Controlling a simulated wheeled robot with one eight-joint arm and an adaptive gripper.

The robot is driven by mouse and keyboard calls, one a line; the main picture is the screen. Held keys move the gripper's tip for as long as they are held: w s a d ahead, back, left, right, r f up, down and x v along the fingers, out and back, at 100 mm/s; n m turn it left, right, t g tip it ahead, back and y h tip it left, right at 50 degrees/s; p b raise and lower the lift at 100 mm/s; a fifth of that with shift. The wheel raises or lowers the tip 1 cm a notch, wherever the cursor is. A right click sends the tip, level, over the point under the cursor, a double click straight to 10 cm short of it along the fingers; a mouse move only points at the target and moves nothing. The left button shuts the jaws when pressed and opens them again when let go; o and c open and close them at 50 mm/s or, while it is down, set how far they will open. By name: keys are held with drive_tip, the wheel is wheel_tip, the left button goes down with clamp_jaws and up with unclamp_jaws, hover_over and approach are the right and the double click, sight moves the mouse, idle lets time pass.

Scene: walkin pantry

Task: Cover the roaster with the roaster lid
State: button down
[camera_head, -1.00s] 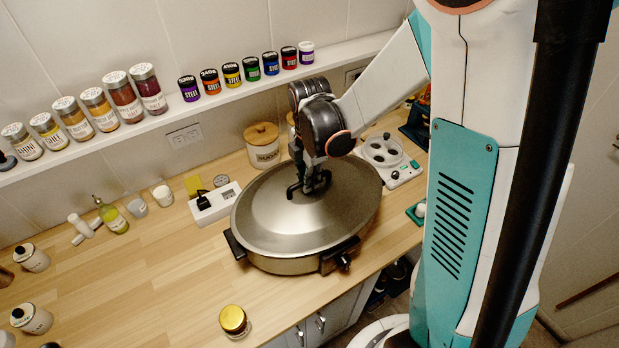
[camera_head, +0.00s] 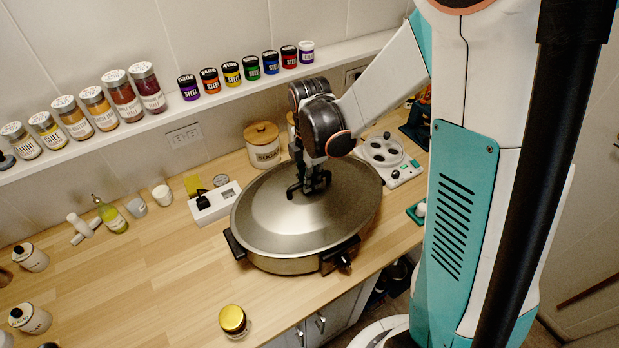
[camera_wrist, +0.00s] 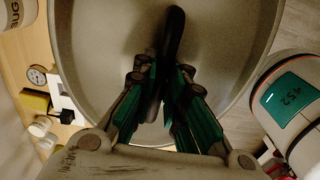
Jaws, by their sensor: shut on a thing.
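The roaster (camera_head: 283,265) is a wide metal pan with black handles, standing on the wooden counter. The grey roaster lid (camera_head: 270,215) lies over the roaster and hides its inside. I cannot tell whether its rim is fully seated all round. My gripper (camera_head: 309,190) points down at the middle of the lid and is shut on its dark handle. In the wrist view, my gripper's fingers (camera_wrist: 165,95) close around the black lid handle (camera_wrist: 174,35), with the grey lid (camera_wrist: 110,45) filling the space behind.
A wooden-lidded canister (camera_head: 263,147) and a white device with round wells (camera_head: 385,155) stand behind the roaster. A white power strip (camera_head: 214,203) is to the left. A gold-capped jar (camera_head: 233,320) is near the front edge. Several spice jars line the shelf (camera_head: 215,108).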

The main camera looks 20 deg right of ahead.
drive_tip(key=c, duration=1.6)
unclamp_jaws()
drive_tip(key=shift+o, duration=0.2)
wheel_tip(320, 180, up, 12)
